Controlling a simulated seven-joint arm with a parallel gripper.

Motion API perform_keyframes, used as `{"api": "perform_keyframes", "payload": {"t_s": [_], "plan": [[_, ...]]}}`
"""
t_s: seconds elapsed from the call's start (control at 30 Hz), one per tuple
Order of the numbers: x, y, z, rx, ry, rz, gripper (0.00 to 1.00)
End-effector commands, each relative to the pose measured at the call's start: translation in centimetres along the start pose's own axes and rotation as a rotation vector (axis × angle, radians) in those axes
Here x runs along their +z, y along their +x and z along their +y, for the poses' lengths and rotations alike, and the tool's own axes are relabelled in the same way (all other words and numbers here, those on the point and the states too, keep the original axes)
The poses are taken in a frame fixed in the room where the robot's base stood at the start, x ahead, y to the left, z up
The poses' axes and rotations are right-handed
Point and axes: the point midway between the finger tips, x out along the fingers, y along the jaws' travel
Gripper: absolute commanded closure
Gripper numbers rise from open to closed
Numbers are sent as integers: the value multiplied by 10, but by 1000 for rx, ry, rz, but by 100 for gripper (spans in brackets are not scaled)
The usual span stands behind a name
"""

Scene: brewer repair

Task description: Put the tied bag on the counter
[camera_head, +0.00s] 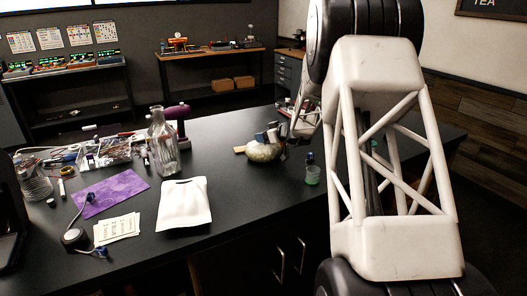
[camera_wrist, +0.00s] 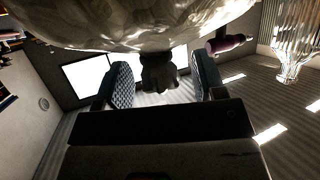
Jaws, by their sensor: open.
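The tied bag (camera_head: 264,152) is a pale, rounded, lumpy bag that appears to rest on the dark counter (camera_head: 240,200), right of the glass bottle. In the wrist view the bag (camera_wrist: 130,22) fills the top edge, and its dark knotted neck (camera_wrist: 158,74) sits between my two fingers. My gripper (camera_wrist: 163,82) is open, with a textured pad on each side of the neck and visible gaps beside it. In the head view my gripper (camera_head: 270,137) is at the bag, partly hidden by my arm, so contact cannot be told there.
A clear glass bottle (camera_head: 162,145) and a purple-handled tool (camera_head: 178,114) stand left of the bag. A small green-bottomed jar (camera_head: 312,174) stands at right. A white pouch (camera_head: 183,204), purple cloth (camera_head: 112,193) and cards (camera_head: 117,228) lie at front left. The counter's front middle is clear.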

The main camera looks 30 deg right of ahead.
Motion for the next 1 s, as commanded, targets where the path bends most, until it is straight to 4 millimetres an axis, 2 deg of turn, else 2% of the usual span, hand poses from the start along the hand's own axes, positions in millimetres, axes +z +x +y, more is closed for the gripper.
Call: {"api": "perform_keyframes", "payload": {"t_s": [0.67,1.0], "plan": [[0,4,0,-1,0,0,38],[0,4,0,-1,0,0,90]]}}
